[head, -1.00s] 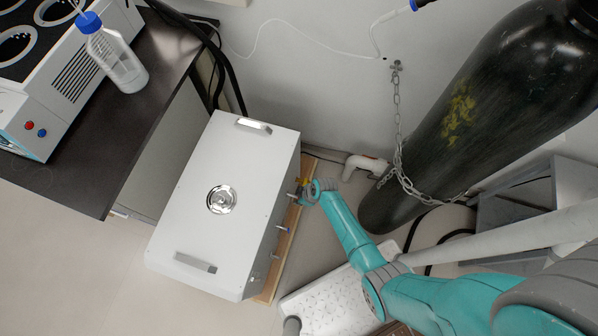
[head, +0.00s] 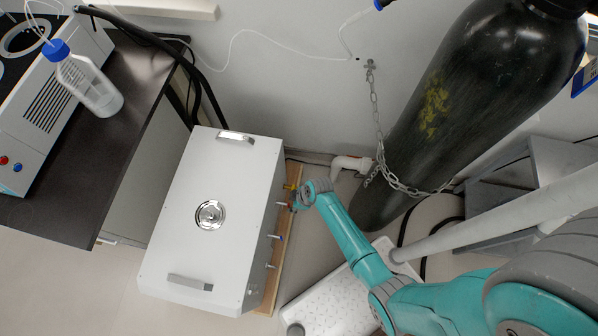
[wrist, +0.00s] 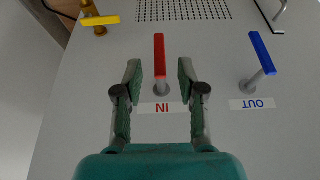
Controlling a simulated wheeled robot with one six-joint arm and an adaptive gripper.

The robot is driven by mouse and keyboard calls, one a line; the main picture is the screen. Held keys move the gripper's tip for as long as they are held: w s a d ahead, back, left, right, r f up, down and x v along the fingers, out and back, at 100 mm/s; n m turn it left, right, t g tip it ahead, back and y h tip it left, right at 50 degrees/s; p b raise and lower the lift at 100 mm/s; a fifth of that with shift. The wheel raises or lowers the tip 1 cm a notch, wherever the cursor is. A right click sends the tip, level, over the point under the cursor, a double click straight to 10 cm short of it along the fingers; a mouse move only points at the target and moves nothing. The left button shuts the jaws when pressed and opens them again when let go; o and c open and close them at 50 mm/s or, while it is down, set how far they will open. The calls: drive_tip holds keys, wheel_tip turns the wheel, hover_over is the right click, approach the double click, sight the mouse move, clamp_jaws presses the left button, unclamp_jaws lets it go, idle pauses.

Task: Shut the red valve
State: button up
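The red valve (wrist: 160,58) shows in the wrist view as an upright red lever on a grey stem, above a label that reads "IN" upside down. My gripper (wrist: 160,72) is open, with one finger on each side of the red lever. I see a gap on both sides, and no clear contact. In the head view my gripper (head: 297,200) is at the right side of the white box (head: 170,235), and it hides most of the red valve there.
A blue lever (wrist: 262,54) labelled "OUT" is to the right of the red one, and a yellow lever (wrist: 100,20) on brass is at the upper left. A chained black gas cylinder (head: 440,110) stands behind my arm. A dark bench (head: 125,130) is at the left.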

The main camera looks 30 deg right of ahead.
drive_tip(key=v, duration=0.6)
drive_tip(key=shift+s+r, duration=0.2)
drive_tip(key=shift+r, duration=0.15)
drive_tip(key=shift+d, duration=0.1)
drive_tip(key=s+r+m+t+h, duration=0.25)
drive_tip(key=s+r, duration=0.25)
drive_tip(key=s, duration=0.3)
drive_tip(key=s+r+m+t+h, duration=0.1)
drive_tip(key=s+r+m+t, duration=0.2)
drive_tip(key=s+r, duration=0.35)
drive_tip(key=s+r+m+t, duration=0.1)
drive_tip(key=s+r+t, duration=0.2)
drive_tip(key=r, duration=1.1)
drive_tip(key=s+a+r+m+t, duration=0.1)
drive_tip(key=s+r, duration=0.6)
drive_tip(key=r, duration=0.7)
drive_tip(key=shift+s+a+m+t, duration=0.15)
drive_tip(key=shift+s+m+t, duration=0.25)
drive_tip(key=shift+m+t, duration=0.55)
